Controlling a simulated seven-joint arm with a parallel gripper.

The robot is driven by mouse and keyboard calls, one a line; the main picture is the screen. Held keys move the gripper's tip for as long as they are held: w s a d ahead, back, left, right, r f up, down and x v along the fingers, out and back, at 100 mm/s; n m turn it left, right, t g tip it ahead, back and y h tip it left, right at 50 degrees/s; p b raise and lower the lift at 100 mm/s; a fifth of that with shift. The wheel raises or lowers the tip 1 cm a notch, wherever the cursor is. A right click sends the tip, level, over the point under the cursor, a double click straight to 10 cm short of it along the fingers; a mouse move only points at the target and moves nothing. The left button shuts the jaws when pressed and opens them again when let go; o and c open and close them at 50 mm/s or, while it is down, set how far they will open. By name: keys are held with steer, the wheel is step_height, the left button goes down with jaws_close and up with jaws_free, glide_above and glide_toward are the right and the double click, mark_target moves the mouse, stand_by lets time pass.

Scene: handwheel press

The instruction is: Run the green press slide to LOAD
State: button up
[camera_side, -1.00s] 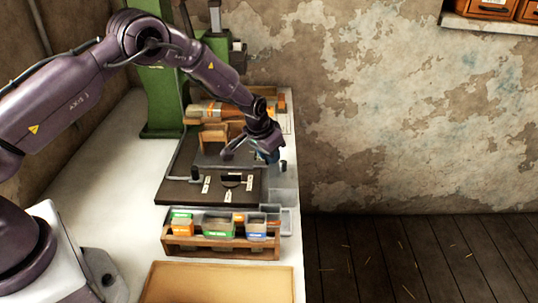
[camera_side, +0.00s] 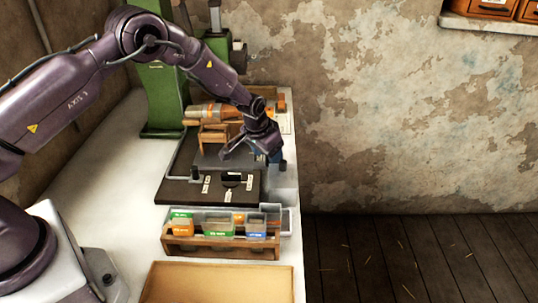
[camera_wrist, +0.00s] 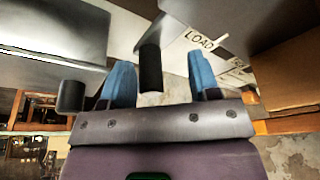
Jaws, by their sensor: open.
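The green press (camera_side: 163,95) stands at the back left of the bench in the side view. In front of it is a dark base plate (camera_side: 182,190) with small white labels. A LOAD label (camera_wrist: 200,40) is readable in the wrist view. My gripper (camera_side: 272,157) is over the plate's right side, pointing down; its blue fingers (camera_wrist: 160,80) are apart. A black cylindrical handle (camera_wrist: 150,68) shows between the fingers in the wrist view; I cannot tell whether they touch it. A dark upright handle (camera_side: 283,167) is beside the fingers in the side view. The slide's position is unclear.
A second black knob (camera_side: 195,173) stands at the plate's left. A wooden rack (camera_side: 220,243) with labelled bins is in front of the plate, and a tan tray (camera_side: 220,285) is nearer. The white bench top (camera_side: 120,185) is clear on the left.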

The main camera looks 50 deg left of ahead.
steer(key=shift+s+d+f, duration=0.2)
steer(key=shift+s+d, duration=0.05)
steer(key=shift+d, duration=0.45)
steer(key=shift+o, duration=1)
steer(key=r, duration=0.7)
steer(key=shift+w+a+r, duration=0.1)
steer(key=shift+a+r, duration=0.1)
steer(key=shift+r, duration=0.15)
steer(key=shift+a+r, duration=0.1)
steer(key=shift+r, duration=0.15)
